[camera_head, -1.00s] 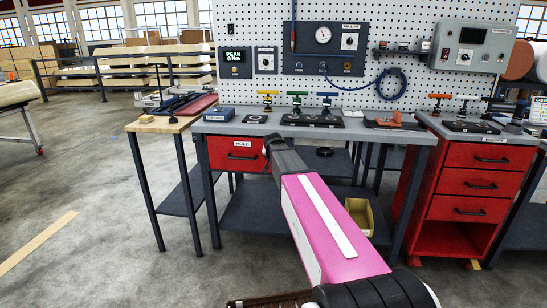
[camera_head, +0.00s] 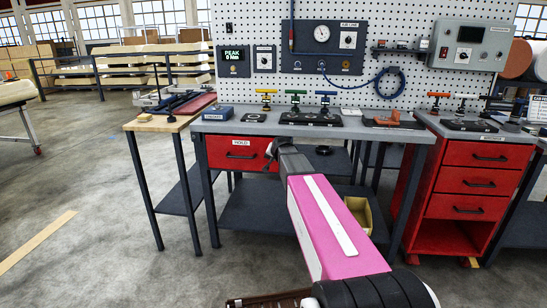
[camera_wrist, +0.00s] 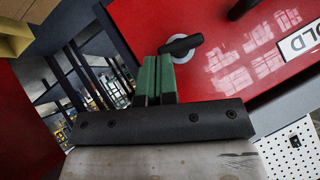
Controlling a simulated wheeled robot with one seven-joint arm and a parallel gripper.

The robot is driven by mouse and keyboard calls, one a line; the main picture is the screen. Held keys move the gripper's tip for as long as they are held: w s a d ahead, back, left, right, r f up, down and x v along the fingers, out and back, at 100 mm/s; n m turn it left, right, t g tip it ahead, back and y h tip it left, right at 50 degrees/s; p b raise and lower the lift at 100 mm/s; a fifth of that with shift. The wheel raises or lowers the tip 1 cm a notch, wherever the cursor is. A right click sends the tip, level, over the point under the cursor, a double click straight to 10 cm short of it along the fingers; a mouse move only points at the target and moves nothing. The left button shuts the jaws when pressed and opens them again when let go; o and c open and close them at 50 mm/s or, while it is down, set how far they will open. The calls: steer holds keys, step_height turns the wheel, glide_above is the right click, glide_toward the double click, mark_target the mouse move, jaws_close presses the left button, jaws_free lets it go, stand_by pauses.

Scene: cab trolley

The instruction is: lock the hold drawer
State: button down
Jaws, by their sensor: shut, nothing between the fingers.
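The red hold drawer (camera_head: 222,150) sits under the left end of the grey workbench, its front looking flush with the frame. It has a black handle (camera_head: 241,156) and a white HOLD label (camera_head: 241,143). In the wrist view the red drawer front (camera_wrist: 235,62) carries a black turn knob (camera_wrist: 181,45) on a round silver plate (camera_wrist: 186,53). My gripper (camera_head: 274,152) is at the drawer's right end. Its green fingertips (camera_wrist: 157,62) are together and empty, right beside the knob. I cannot tell whether they touch it.
The grey bench top (camera_head: 215,128) holds several T-handled tools and a blue box (camera_head: 217,113). A red drawer cabinet (camera_head: 483,180) stands at right, a wooden-topped side table (camera_head: 150,125) at left. A yellow bin (camera_head: 359,213) is on the lower shelf. Floor at front left is clear.

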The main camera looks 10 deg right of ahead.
steer(key=shift+d+f+m+t+y, duration=0.1)
steer(key=shift+f+m+t+y, duration=0.2)
steer(key=shift+y, duration=0.25)
steer(key=shift+d+f+m+t+y, duration=0.1)
steer(key=shift+f+m+y, duration=0.05)
steer(key=shift+m+y, duration=0.35)
stand_by(0.4)
steer(key=shift+f, duration=0.5)
stand_by(1.0)
steer(key=shift+d+f, duration=0.1)
steer(key=shift+f+m+t+y, duration=0.55)
steer(key=shift+t+y, duration=0.25)
steer(key=shift+y, duration=0.25)
steer(key=shift+a+f, duration=0.15)
steer(key=shift+a, duration=0.05)
steer(key=shift+r, duration=0.2)
steer(key=shift+r, duration=0.65)
